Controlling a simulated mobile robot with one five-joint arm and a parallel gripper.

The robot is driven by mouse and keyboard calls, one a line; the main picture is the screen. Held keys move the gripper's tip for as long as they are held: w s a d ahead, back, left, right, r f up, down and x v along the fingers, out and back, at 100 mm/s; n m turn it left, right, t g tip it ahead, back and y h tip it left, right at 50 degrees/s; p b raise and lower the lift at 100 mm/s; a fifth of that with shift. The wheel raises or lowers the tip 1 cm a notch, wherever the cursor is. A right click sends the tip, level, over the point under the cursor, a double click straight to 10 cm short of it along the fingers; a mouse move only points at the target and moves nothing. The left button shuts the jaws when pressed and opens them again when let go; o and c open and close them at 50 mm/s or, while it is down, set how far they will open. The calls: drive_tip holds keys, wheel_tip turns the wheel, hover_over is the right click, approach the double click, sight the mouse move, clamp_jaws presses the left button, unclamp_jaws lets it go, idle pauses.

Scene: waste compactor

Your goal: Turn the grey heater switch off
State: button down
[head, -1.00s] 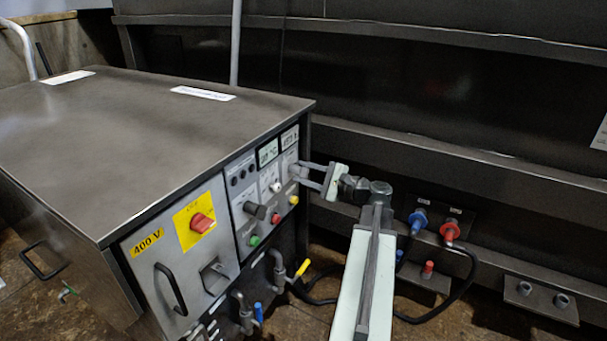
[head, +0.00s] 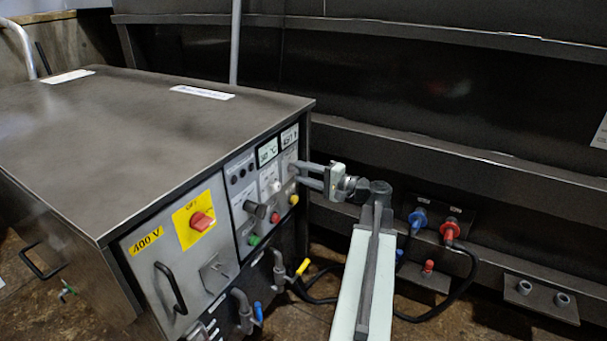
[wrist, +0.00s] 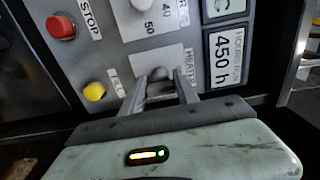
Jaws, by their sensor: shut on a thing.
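The grey heater switch (wrist: 160,74) is a small round knob on a light plate beside a HEATER label in the wrist view. My gripper (wrist: 161,79) has its two fingers on either side of the knob and is shut on it. In the head view my gripper (head: 297,171) reaches the upper right of the control panel from the right, and its fingers largely hide the switch there. I cannot tell which position the switch points to.
A yellow button (wrist: 95,91), a red STOP button (wrist: 61,26) and a white dial (wrist: 143,4) are close by. A 450 h display (wrist: 229,56) sits beside the switch. The red main switch (head: 202,221) is farther left on the cabinet (head: 150,130).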

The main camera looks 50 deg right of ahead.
drive_tip(key=shift+f, duration=0.1)
idle(0.3)
drive_tip(key=c, duration=0.9)
unclamp_jaws()
drive_tip(key=v, duration=0.8)
drive_tip(key=shift+w, duration=0.1)
